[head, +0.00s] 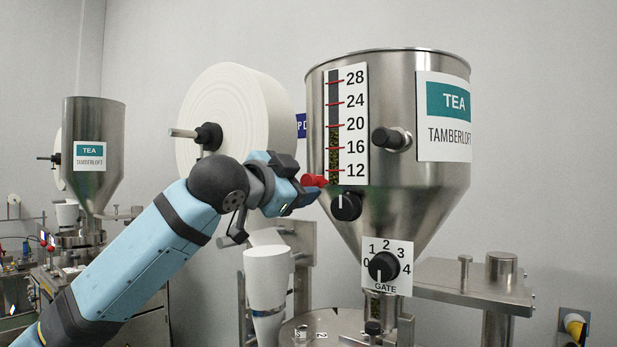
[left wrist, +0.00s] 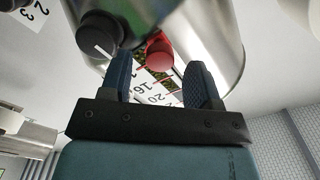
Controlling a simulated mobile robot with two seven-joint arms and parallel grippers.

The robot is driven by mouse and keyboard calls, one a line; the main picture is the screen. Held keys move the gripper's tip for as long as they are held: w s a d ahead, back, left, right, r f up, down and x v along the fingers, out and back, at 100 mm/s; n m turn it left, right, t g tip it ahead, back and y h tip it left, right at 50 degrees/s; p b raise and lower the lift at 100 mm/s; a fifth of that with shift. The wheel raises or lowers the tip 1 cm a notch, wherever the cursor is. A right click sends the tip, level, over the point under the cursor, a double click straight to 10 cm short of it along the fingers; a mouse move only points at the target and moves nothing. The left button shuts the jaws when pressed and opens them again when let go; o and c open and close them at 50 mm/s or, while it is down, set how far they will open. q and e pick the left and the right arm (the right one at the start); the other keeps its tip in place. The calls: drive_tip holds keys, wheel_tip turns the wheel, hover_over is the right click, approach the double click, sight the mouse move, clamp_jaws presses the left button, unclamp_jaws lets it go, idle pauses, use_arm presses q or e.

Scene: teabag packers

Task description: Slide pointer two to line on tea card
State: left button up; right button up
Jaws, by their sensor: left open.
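The steel tea hopper (head: 430,195) carries a white scale strip (head: 357,97) marked 12 to 28, with red lines and a dark sight window partly filled with tea. A red pointer knob (head: 314,181) sits at the strip's lower left, near the 12. In the left wrist view the red knob (left wrist: 158,52) shows just beyond and between my fingertips. My left gripper (head: 304,195) is open beside the knob; its two fingers also show apart in the left wrist view (left wrist: 158,78). I cannot tell whether they touch the knob. A tea card (head: 443,140) reads TEA TAMBERLOFT.
A black knob (head: 346,206) with a white mark sits just below the strip, close to my fingers. A gate dial (head: 383,266) is lower on the hopper. A white paper roll (head: 235,110) stands behind my arm, and a white cone (head: 267,278) below it.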

sight(306, 182)
use_arm(q)
drive_tip(key=shift+x, duration=1.6)
clamp_jaws()
wheel_tip(306, 182, up, 10)
drive_tip(key=p, duration=0.8)
drive_tip(key=shift+p, duration=0.3)
drive_tip(key=shift+r, duration=0.15)
unclamp_jaws()
